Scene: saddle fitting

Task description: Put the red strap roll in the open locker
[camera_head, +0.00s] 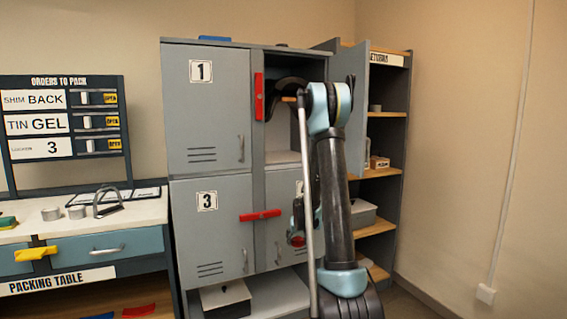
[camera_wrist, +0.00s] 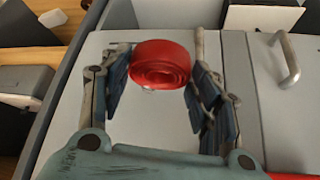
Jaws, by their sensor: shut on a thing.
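The red strap roll (camera_wrist: 160,63) sits between the two fingers of my gripper (camera_wrist: 158,82) in the wrist view, held near the fingertips. In the head view my gripper (camera_head: 298,226) hangs in front of the lower right locker door, partly hidden by my arm. A little of the red strap roll (camera_head: 297,241) shows there. The open locker (camera_head: 283,157) is the upper right compartment, above my gripper. Its door (camera_head: 349,68) is swung out to the right, and my arm hides part of the opening.
Locker doors 1 (camera_head: 207,120) and 3 (camera_head: 209,240) are shut, as is the lower right door (camera_head: 281,205). A red latch bar (camera_head: 260,215) crosses the lower doors. Shelves (camera_head: 378,227) stand at right; the packing table (camera_head: 130,215) stands at left.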

